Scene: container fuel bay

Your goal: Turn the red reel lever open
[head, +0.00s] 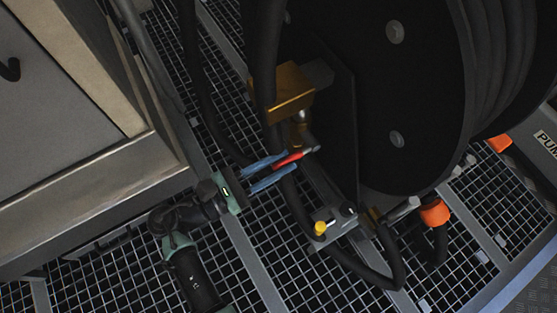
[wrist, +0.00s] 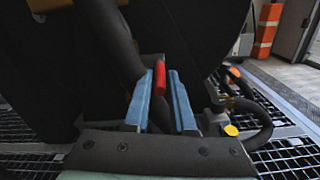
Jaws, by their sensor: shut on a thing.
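The red reel lever (head: 288,160) sticks out to the left from a valve (head: 300,128) under a brass-coloured block, beside the big black hose reel. In the wrist view the red lever (wrist: 159,77) runs between the two blue fingers. My gripper (head: 270,171) reaches in from the lower left, its blue fingers on either side of the lever. In the wrist view my gripper (wrist: 160,95) is shut on the lever. The fingers partly hide the lever's sides.
The hose reel (head: 390,90) fills the upper right. Black hoses (head: 297,210) loop close around the lever. A yellow knob (head: 320,228) and an orange fitting (head: 434,213) sit lower right. A beige cabinet (head: 80,110) stands left. Grating floor (head: 110,275) lies below.

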